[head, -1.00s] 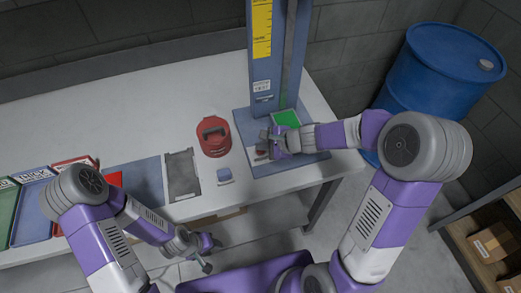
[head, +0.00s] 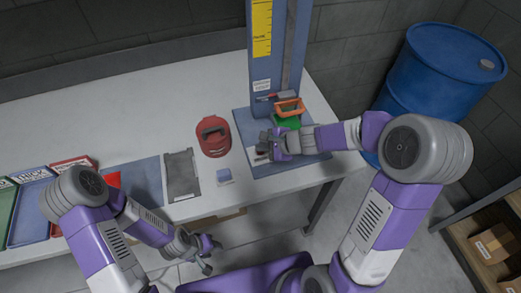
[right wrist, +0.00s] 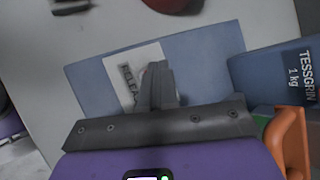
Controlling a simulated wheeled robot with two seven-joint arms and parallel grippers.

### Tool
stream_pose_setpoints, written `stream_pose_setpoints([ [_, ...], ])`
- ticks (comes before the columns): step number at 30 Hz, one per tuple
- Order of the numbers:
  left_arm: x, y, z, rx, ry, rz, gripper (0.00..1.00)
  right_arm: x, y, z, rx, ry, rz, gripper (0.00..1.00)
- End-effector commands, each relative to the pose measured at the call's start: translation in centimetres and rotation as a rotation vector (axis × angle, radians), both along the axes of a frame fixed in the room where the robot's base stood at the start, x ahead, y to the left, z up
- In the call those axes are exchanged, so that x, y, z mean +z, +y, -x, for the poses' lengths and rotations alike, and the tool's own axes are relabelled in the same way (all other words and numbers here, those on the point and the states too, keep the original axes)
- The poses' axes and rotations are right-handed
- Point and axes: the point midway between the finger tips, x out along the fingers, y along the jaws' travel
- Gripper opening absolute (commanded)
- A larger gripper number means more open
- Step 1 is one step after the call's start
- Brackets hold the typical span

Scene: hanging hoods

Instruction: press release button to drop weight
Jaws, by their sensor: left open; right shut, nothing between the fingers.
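The blue drop tower (head: 265,60) stands on a blue base plate (head: 243,120) at the table's right end. An orange frame-like piece (head: 290,106) sits low on the tower, over the green pad (head: 281,123); it also shows at the lower right of the right wrist view (right wrist: 288,140). My right gripper (head: 264,148) is shut and empty, its fingertips over the white release label (right wrist: 128,75) on the plate. A small reddish bit shows beside the fingertips; the button is mostly hidden, and contact cannot be told. My left gripper (head: 207,255) is open and empty, in front of the table.
A grey clipboard-like panel (head: 182,174) and coloured trays (head: 35,210) lie further left. A blue barrel (head: 440,75) stands behind my right arm. The back left of the table is clear.

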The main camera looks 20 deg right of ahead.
Motion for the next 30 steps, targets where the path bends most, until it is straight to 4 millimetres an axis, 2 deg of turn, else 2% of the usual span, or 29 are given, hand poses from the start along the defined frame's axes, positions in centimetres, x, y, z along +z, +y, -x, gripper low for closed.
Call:
stream_pose_setpoints([
  [7, 0.2, 0.0, 0.0, 0.0, 0.0, 0.0, 0.43, 0.2, 0.0, 0.0, -0.001, 0.002, 0.0, 0.0],
  [16, 1.4, 0.0, 0.0, 0.0, 0.0, 0.0, 0.43, 1.6, 0.0, 0.0, -0.001, 0.002, 0.0, 0.0],
  [26, 1.4, 0.0, 0.0, 0.0, 0.0, 0.0, 0.43, 1.6, 0.0, 0.0, 0.0, 0.001, 0.001, 0.0],
  [30, 2.1, 0.0, 0.0, 0.0, 0.0, 0.0, 0.43, 2.4, 0.0, 0.0, 0.001, 0.001, 0.0, 0.0],
])
